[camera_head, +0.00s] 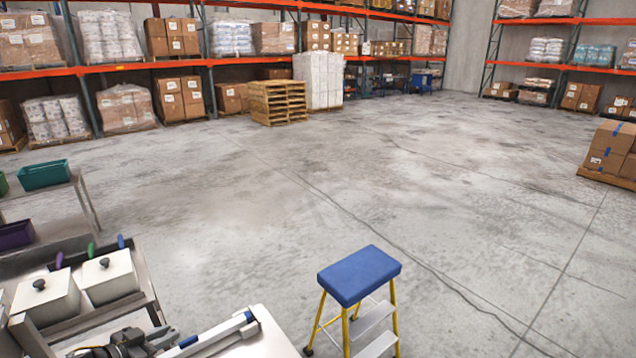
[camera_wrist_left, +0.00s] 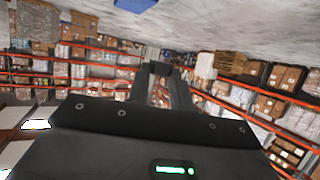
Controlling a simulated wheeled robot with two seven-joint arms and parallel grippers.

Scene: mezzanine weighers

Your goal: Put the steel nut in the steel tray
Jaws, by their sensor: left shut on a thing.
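My left gripper (camera_head: 122,345) is dark and sits at the bottom left of the head view, low beside the cart. In the left wrist view its two dark fingers (camera_wrist_left: 164,70) reach up and away from the wrist. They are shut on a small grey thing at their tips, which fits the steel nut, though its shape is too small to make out. Boxes and shelving show through the gap between the fingers. I cannot make out the steel tray in either view. My right gripper is not in view.
A grey cart carries two white lidded boxes (camera_head: 108,276) with black knobs. A teal bin (camera_head: 44,174) and a purple bin (camera_head: 16,235) are on a rack behind. A blue-topped yellow step stool (camera_head: 358,275) stands at bottom centre. The concrete floor beyond is clear.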

